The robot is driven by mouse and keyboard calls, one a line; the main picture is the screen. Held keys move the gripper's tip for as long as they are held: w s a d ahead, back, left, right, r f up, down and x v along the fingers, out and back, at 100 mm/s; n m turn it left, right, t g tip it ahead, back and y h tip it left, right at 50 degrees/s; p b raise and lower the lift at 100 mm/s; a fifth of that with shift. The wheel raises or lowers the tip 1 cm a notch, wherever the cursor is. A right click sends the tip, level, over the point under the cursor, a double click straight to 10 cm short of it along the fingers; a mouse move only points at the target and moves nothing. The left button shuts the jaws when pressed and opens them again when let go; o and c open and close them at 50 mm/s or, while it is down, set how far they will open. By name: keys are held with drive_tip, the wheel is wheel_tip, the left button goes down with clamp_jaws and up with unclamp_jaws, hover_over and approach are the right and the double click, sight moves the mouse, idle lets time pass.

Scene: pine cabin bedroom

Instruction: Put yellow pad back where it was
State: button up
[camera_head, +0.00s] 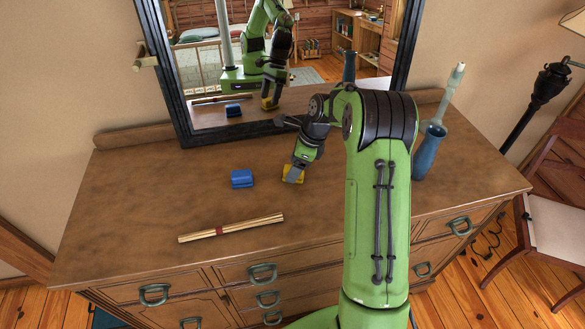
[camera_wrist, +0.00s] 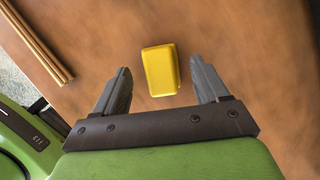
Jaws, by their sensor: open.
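The yellow pad (camera_head: 292,174) lies on the wooden dresser top, partly hidden by my gripper (camera_head: 292,176) in the head view. In the wrist view the yellow pad (camera_wrist: 160,70) is a small block between and slightly beyond the fingertips of my gripper (camera_wrist: 160,80). The fingers are open, with a gap on each side of the pad and no contact visible. From these views I cannot tell the exact height of the fingers above the dresser top.
A blue block (camera_head: 242,178) lies left of the pad. A tied bundle of sticks (camera_head: 231,228) lies nearer the front edge. A blue vase (camera_head: 429,152) stands at the right. A black-framed mirror (camera_head: 180,90) stands behind. The dresser top (camera_head: 130,190) is clear at the left.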

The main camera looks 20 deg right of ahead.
drive_tip(key=p+v, duration=0.2)
drive_tip(key=v, duration=0.8)
drive_tip(key=s+a+r+n+t+h, duration=0.1)
drive_tip(key=s+a+r+n+h, duration=0.2)
drive_tip(key=s+a+r+n, duration=0.85)
drive_tip(key=s+a+f+n+t, duration=0.1)
drive_tip(key=s+n+t, duration=0.1)
drive_tip(key=s+n, duration=1.1)
drive_tip(key=s, duration=0.4)
drive_tip(key=shift+a+f, duration=0.3)
drive_tip(key=shift+a, duration=0.05)
drive_tip(key=shift+s, duration=0.1)
